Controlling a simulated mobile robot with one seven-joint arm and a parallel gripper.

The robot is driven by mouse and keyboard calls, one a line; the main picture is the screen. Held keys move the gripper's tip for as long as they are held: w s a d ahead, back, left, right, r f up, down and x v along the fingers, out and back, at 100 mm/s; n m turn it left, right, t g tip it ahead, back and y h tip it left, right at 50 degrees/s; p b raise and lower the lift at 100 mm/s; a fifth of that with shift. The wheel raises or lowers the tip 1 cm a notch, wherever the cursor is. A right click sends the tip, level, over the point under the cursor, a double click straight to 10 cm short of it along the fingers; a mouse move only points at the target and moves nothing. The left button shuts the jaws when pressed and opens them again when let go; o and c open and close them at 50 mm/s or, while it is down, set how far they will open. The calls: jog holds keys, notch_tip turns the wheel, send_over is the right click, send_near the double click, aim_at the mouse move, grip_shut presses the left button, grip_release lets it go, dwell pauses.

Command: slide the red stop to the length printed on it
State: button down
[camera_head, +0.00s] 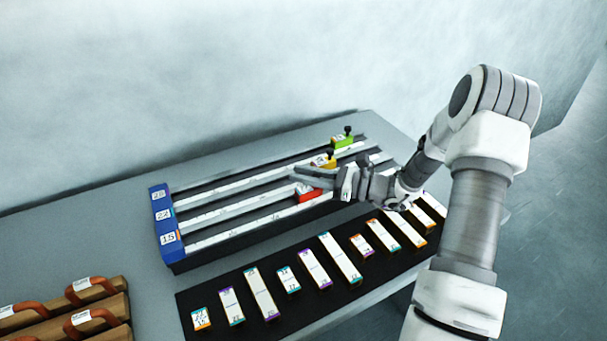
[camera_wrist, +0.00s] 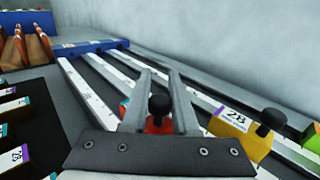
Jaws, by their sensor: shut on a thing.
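The red stop (camera_head: 308,193) sits on the front rail of the slide rack, toward its right part. In the wrist view the red stop (camera_wrist: 159,124) shows between my fingers, with its black knob upright. My gripper (camera_head: 300,175) reaches in from the right and is shut on the red stop; it also shows in the wrist view (camera_wrist: 159,95). The number printed on the red stop is hidden or too small to read. The blue end block (camera_head: 163,222) at the left end carries labels that look like 28, 22 and 15, the 15 by the front rail.
A yellow stop (camera_head: 325,161) sits on the middle rail, labelled 28 in the wrist view. A green stop (camera_head: 343,141) is on the back rail. A black mat (camera_head: 205,298) in front holds several white labelled blocks. Wooden pieces with orange handles (camera_head: 90,285) lie at front left.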

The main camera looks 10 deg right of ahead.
dwell(0.4)
jog(key=a, duration=0.2)
jog(key=s+a, duration=0.1)
jog(key=a, duration=0.2)
jog(key=s+a+p, duration=0.1)
jog(key=a, duration=0.1)
jog(key=shift+a, duration=0.15)
jog(key=c, duration=0.7)
grip_release()
